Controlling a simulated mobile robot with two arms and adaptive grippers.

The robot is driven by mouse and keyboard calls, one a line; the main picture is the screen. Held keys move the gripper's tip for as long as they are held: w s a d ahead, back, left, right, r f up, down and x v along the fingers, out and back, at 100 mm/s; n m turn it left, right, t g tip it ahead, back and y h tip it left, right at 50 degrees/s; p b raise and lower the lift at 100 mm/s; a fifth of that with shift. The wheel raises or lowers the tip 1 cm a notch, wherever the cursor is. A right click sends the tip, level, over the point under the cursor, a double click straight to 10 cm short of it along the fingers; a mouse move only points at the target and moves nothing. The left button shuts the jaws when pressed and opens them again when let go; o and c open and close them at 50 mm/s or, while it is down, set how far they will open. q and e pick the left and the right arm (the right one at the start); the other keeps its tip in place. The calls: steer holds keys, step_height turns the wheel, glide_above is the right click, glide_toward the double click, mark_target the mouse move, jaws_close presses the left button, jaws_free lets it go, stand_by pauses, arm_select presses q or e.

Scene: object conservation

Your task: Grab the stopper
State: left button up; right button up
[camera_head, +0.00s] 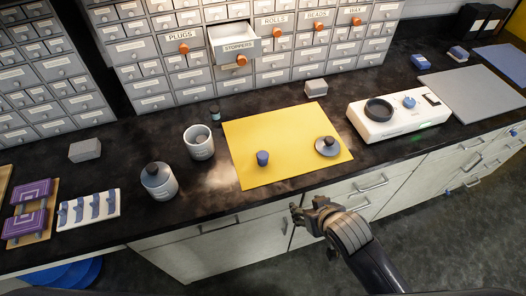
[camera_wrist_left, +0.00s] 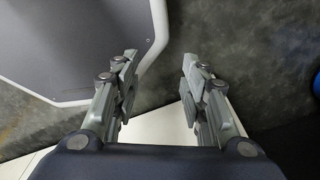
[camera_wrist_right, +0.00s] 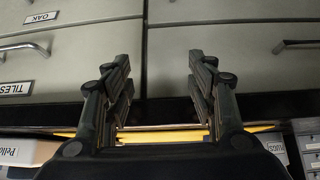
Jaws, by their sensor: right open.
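A small dark-blue stopper (camera_head: 262,158) stands on the yellow mat (camera_head: 243,132), left of a grey lid with a dark knob (camera_head: 327,147). The drawer labelled STOPPERS (camera_head: 240,50) in the cabinet is pulled open. My right gripper (camera_head: 305,212) is open and empty in front of the counter's front edge, apart from the stopper. In the right wrist view its fingers (camera_wrist_right: 160,75) are spread towards drawer fronts, and the stopper is not visible. My left gripper (camera_wrist_left: 157,75) shows only in the left wrist view, open and empty over the floor.
Drawer handles (camera_head: 371,184) project below the counter edge. The mat's front is mostly clear.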

steer(key=a+r+t+y+p, duration=0.1)
steer(key=a+r, duration=0.2)
steer(key=r, duration=0.9)
steer(key=n+t+y, duration=0.2)
glide_toward(264, 157)
steer(key=p+x, duration=0.1)
steer(key=x, duration=0.2)
steer(key=shift+w+a+f, duration=0.1)
steer(key=shift+w+a, duration=0.05)
steer(key=shift+w, duration=0.2)
steer(key=shift+p+x, duration=0.8)
steer(key=shift+x, duration=1.75)
steer(key=shift+w+a+f+g, duration=0.1)
steer(key=shift+w+f+g, duration=0.1)
steer(key=shift+f+g, duration=0.1)
arm_select(q)
steer(key=r, duration=0.2)
steer(key=w+a+r, duration=0.1)
steer(key=r, duration=0.1)
steer(key=shift+a, duration=0.1)
arm_select(e)
steer(key=shift+r, duration=0.1)
arm_select(q)
steer(key=shift+w, duration=0.1)
arm_select(e)
steer(key=c, duration=1)
